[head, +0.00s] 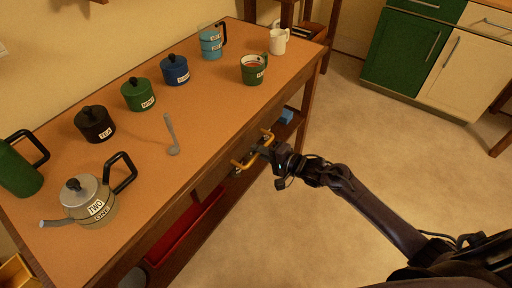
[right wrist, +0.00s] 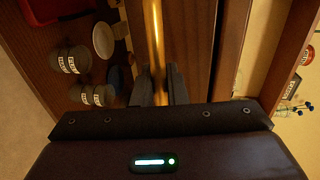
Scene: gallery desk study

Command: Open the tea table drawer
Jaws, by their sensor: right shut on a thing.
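The tea table (head: 150,130) has an orange-brown top and a dark wooden side, and runs diagonally through the head view. A brass bar handle (head: 243,163) sits on the drawer front on its right-hand side. My right gripper (head: 262,149) is shut on this handle. In the right wrist view the brass bar (right wrist: 154,35) runs between the two dark fingers (right wrist: 161,88), along a wooden front (right wrist: 190,35). The gripper hides part of the handle. No gap at the drawer's top shows clearly. My left gripper is not in view.
A red tray (head: 190,235) lies below. The floor (head: 350,130) right of the table is clear.

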